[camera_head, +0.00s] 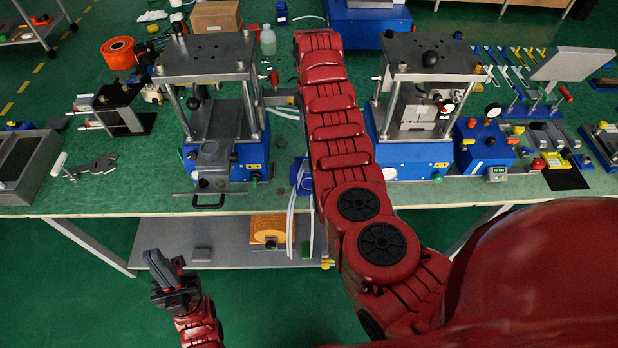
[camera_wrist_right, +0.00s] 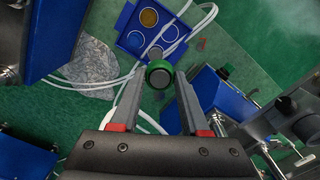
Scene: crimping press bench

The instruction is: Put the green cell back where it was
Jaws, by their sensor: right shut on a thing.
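In the right wrist view my right gripper (camera_wrist_right: 159,78) is shut on the green cell (camera_wrist_right: 159,74), a small round piece with a green body and a dark centre. Beyond it is a blue tray (camera_wrist_right: 168,12) with a gold disc in one round place and two white-rimmed circles that look empty. The cell shows in front of the tray's near edge; I cannot tell its height. In the head view my right arm hides the right gripper and the cell. My left gripper (camera_head: 163,269) is low at the left, in front of the bench; its jaw gap is unclear.
Two blue presses (camera_head: 230,155) (camera_head: 410,155) stand on the green bench (camera_head: 165,165), either side of my right arm. White cables (camera_wrist_right: 108,82) run around the tray. A grey rag-like patch (camera_wrist_right: 93,68) lies beside it.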

